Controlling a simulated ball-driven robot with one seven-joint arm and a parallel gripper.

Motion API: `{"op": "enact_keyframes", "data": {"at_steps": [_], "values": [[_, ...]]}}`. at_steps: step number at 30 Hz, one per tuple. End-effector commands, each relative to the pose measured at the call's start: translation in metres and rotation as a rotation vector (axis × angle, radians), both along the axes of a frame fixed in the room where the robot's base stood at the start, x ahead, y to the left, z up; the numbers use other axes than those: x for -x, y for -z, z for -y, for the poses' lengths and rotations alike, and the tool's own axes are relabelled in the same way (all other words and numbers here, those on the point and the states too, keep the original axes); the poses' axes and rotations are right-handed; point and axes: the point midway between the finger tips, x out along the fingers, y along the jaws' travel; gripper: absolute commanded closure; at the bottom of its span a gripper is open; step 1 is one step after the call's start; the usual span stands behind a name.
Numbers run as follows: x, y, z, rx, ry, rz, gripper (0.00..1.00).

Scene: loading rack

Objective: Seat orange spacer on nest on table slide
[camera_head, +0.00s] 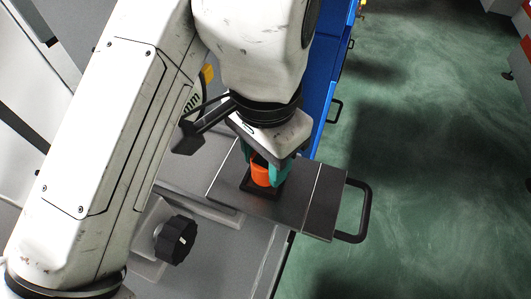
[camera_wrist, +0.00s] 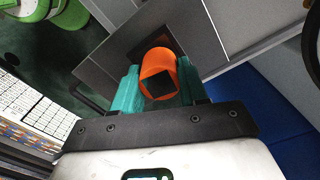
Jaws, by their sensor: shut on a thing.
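The orange spacer (camera_head: 261,171) is a short orange ring or sleeve. My gripper (camera_head: 266,174) is shut on it with teal fingers, above the table slide (camera_head: 310,190), a dark grey plate with a black handle. In the wrist view the spacer (camera_wrist: 157,72) sits between the teal fingertips (camera_wrist: 158,88), with a dark square opening facing the camera. The nest (camera_head: 247,186) is a dark block on the slide, directly below the spacer and partly hidden by it. I cannot tell whether the spacer touches the nest.
A black knob (camera_head: 175,239) stands on the grey table left of the slide. The slide's black handle (camera_head: 366,212) sticks out to the right over green floor (camera_head: 430,160). A blue cabinet (camera_head: 325,80) stands behind. A green round object (camera_wrist: 65,12) shows in the wrist view.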

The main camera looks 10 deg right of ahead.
Motion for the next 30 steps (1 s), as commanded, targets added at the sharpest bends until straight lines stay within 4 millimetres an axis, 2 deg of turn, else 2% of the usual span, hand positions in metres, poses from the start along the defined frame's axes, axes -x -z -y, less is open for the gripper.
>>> {"op": "enact_keyframes", "data": {"at_steps": [27,28,30], "values": [[0.0,0.012,0.0,0.0,0.0,0.0,1.0],[0.0,0.012,0.0,0.0,0.0,0.0,0.55],[0.0,0.012,0.0,0.0,0.0,0.0,0.49]]}}
